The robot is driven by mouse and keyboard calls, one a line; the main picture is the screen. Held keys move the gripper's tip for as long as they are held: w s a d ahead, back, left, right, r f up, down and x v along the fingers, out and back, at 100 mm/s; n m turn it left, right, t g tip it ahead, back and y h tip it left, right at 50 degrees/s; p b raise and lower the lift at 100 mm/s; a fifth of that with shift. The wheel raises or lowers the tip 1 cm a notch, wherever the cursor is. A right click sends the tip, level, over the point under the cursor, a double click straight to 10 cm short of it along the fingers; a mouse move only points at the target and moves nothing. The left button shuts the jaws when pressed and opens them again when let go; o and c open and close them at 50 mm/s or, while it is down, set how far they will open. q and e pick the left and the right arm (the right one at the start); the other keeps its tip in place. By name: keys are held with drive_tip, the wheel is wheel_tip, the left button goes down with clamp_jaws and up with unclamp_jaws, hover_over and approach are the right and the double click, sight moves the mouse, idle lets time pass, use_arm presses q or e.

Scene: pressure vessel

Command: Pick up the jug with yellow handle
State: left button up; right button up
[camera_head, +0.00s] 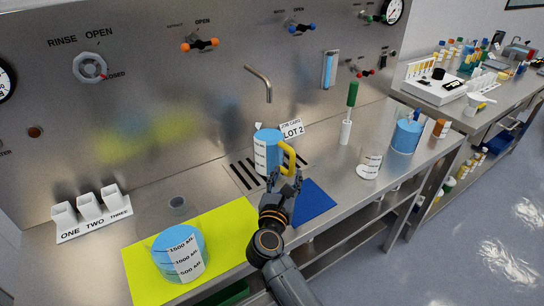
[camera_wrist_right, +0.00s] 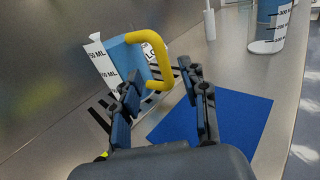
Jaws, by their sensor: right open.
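The jug with the yellow handle (camera_head: 266,152) is blue with a white scale label and stands upright on the slotted drain grate of the steel bench. Its yellow handle (camera_head: 289,157) points right in the head view. My right gripper (camera_head: 286,182) is open just in front of the handle. In the right wrist view the jug (camera_wrist_right: 122,62) is at upper left. The yellow handle (camera_wrist_right: 160,60) hangs just beyond and between the open fingers of the right gripper (camera_wrist_right: 162,92); I cannot tell if they touch. My left gripper is not in view.
A blue mat (camera_head: 312,203) lies right of the gripper. A large blue beaker (camera_head: 180,252) stands on a yellow mat (camera_head: 235,222) at front left. A faucet (camera_head: 259,78) projects above the jug.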

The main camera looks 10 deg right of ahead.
sight(292, 163)
drive_tip(key=b+x, duration=0.1)
drive_tip(key=x, duration=0.6)
drive_tip(key=shift+w+d, duration=0.1)
drive_tip(key=shift+d, duration=0.15)
drive_tip(key=shift+r, duration=0.1)
drive_tip(key=shift+c, duration=0.7)
clamp_jaws()
